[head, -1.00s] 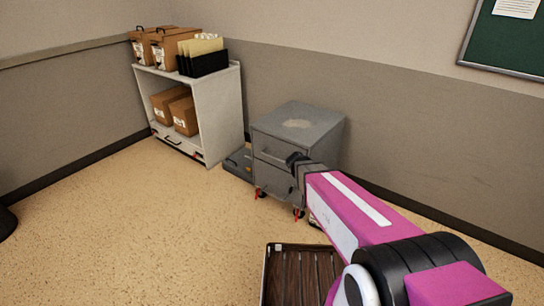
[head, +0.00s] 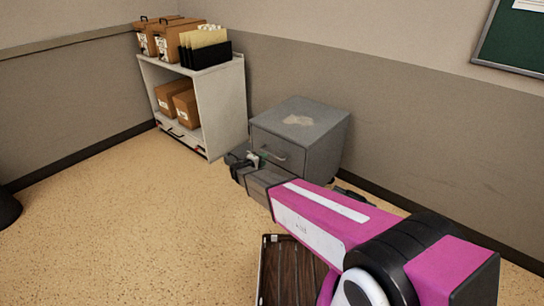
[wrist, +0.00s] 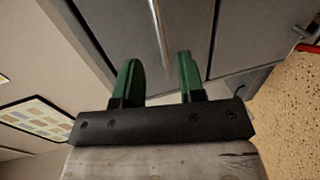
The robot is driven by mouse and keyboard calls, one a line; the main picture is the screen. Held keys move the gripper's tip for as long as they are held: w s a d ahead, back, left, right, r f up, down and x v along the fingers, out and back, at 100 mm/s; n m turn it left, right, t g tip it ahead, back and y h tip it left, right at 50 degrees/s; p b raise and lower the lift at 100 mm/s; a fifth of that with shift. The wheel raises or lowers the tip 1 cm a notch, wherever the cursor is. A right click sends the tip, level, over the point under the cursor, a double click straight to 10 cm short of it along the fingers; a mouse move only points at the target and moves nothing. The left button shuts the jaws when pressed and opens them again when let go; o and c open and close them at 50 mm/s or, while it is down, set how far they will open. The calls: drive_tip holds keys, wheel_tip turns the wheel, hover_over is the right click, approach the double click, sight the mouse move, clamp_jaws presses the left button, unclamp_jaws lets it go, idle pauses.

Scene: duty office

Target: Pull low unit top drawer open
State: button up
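The low unit (head: 318,140) is a grey two-drawer cabinet against the wall in the head view. Its top drawer (head: 268,146) looks shut and has a bar handle (head: 282,156). My gripper (head: 260,156) is in front of the top drawer, and my arm hides most of the lower drawer. In the wrist view the green fingers of my gripper (wrist: 157,68) are open with nothing between them. The handle bar (wrist: 158,35) shows ahead of the gap between the fingertips, and no contact is visible.
A white shelf unit (head: 226,105) with cardboard boxes (head: 186,106) and a black file holder (head: 207,55) stands left of the cabinet. A dark slatted thing (head: 290,270) lies low in front.

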sight(272, 155)
drive_tip(key=x, duration=0.8)
clamp_jaws()
